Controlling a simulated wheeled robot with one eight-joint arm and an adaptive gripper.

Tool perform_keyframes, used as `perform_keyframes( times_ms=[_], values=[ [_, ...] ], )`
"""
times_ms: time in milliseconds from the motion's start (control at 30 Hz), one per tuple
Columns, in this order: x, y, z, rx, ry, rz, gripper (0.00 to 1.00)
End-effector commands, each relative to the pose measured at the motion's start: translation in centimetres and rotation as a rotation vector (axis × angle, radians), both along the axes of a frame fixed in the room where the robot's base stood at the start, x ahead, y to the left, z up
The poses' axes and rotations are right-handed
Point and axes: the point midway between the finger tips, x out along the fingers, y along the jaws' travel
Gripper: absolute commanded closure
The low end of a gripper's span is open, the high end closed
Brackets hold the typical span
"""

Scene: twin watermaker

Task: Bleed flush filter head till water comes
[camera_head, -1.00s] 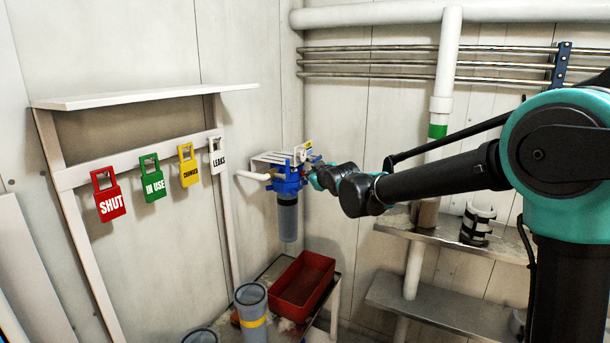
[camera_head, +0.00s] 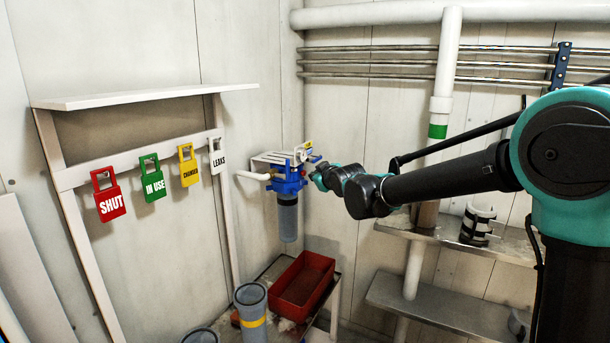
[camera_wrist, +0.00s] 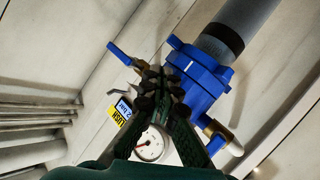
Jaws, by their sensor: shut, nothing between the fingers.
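The blue filter head (camera_head: 290,184) is fixed near the wall corner, with a grey filter bowl (camera_head: 287,218) hanging below it. In the wrist view the blue head (camera_wrist: 203,82) lies right behind my gripper (camera_wrist: 160,80). A blue lever (camera_wrist: 121,54) on a brass fitting sticks out to the left of my fingertips. A round white gauge (camera_wrist: 150,146) is partly hidden between my fingers. A yellow and blue label (camera_wrist: 121,110) is beside the fingers. My gripper is shut and empty at the head's right side; whether it touches the head or fitting I cannot tell.
A red tray (camera_head: 303,285) stands on a low table below the filter. A grey cylinder with a yellow band (camera_head: 251,310) stands in front. Red, green, yellow and white tags hang on the left rack. Metal shelves (camera_head: 450,301) and a white upright pipe (camera_head: 446,70) are right.

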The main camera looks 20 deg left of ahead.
Motion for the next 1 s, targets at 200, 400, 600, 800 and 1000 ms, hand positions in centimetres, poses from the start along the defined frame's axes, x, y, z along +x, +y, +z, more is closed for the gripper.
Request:
perform_keyframes(
  times_ms=[200, 400, 600, 800, 1000],
  values=[
    [0.0, -0.1, 0.0, 0.000, 0.000, 0.000, 1.00],
    [0.0, -0.6, 0.0, 0.002, 0.001, -0.001, 1.00],
    [-0.2, -2.5, 0.0, 0.001, 0.001, -0.002, 1.00],
    [-0.3, -4.2, 0.0, -0.001, 0.000, -0.001, 1.00],
    [-0.4, -5.1, 0.0, 0.001, 0.001, 0.000, 1.00]
  ],
)
